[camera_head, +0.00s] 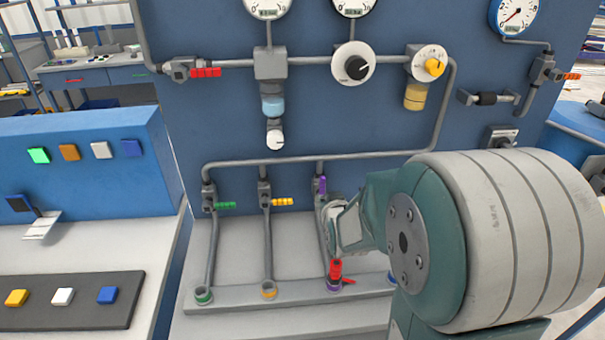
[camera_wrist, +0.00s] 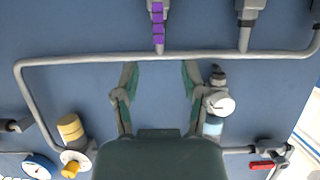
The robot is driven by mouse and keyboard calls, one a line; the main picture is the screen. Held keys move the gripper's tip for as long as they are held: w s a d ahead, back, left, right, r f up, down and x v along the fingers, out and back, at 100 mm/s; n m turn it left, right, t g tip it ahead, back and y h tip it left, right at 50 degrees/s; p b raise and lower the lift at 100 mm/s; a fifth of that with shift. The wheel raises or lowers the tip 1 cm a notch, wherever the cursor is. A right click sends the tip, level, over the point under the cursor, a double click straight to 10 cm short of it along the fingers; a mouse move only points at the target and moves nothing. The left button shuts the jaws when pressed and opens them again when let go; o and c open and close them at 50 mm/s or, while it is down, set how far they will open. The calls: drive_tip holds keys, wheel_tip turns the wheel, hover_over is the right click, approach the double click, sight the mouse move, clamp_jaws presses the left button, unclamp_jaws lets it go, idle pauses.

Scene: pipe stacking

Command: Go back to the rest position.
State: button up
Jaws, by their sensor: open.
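My gripper (camera_head: 345,225) is in front of the blue panel in the head view, partly hidden behind my own arm. In the wrist view my gripper (camera_wrist: 160,72) has its two fingers spread apart, with only the panel and a grey horizontal pipe (camera_wrist: 90,59) seen between and beyond them. Nothing is held. A red piece (camera_head: 335,269) stands at the purple-ringed socket (camera_head: 333,287) on the grey base rail, just below my gripper in the picture. A purple valve handle (camera_head: 322,186) is close to the gripper; it also shows in the wrist view (camera_wrist: 158,25).
Gauges, knobs and pipes cover the blue panel (camera_head: 215,110). Green-ringed (camera_head: 203,296) and orange-ringed (camera_head: 268,290) sockets sit on the rail to the left. A desk with coloured buttons (camera_head: 62,296) stands further left. A white knob (camera_wrist: 221,104) appears beside the right finger in the wrist view.

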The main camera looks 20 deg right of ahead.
drive_tip(key=s+a+r+n+g+y, duration=0.1)
drive_tip(key=s+a+r+g, duration=0.1)
drive_tip(key=s+a, duration=0.2)
drive_tip(key=s+a+r+n+g+y, duration=0.1)
drive_tip(key=s+a, duration=0.4)
drive_tip(key=s, duration=0.6)
drive_tip(key=s+a+r+n+g+y, duration=0.1)
drive_tip(key=s+a+r+g, duration=0.3)
drive_tip(key=s, duration=0.4)
drive_tip(key=shift+a+r+y, duration=0.3)
drive_tip(key=shift+r, duration=0.45)
